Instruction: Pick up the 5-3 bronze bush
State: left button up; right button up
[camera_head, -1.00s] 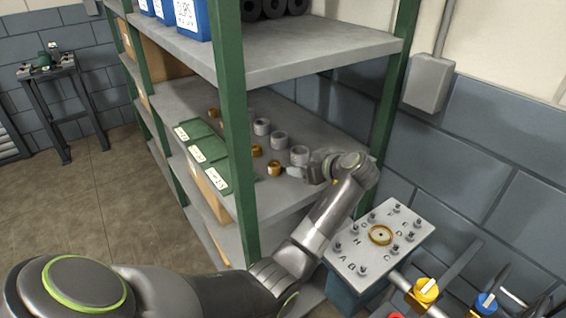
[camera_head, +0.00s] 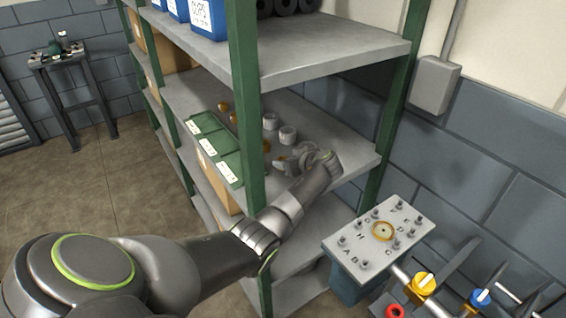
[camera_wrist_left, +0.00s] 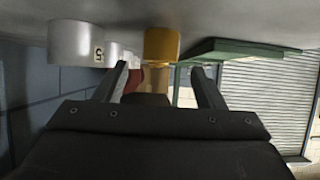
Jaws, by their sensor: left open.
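A bronze bush (camera_wrist_left: 161,45) stands on the shelf straight ahead of my left gripper (camera_wrist_left: 159,69) in the left wrist view, which shows the shelf upside down. The gripper is open, with the bush in line with the gap between its fingers. No number is readable on this bush. In the head view my left gripper (camera_head: 282,164) is low over the middle shelf, and the arm hides part of the front row. Other bronze bushes (camera_head: 224,106) stand farther back, partly behind the green post. My right gripper is not in view.
A grey bush (camera_wrist_left: 78,43) with a partly visible "5" stands beside the bronze one. More grey bushes (camera_head: 288,134) stand on the shelf. A green post (camera_head: 245,110) rises close to my arm. The upper shelf (camera_head: 300,58) is overhead.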

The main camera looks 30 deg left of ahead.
aim_at(282, 159)
pick_arm(q)
jog(key=shift+p+x, duration=0.35)
jog(key=shift+x, duration=1.9)
jog(key=shift+d+f, duration=0.1)
jog(key=c, duration=1.3)
jog(key=shift+o, duration=0.2)
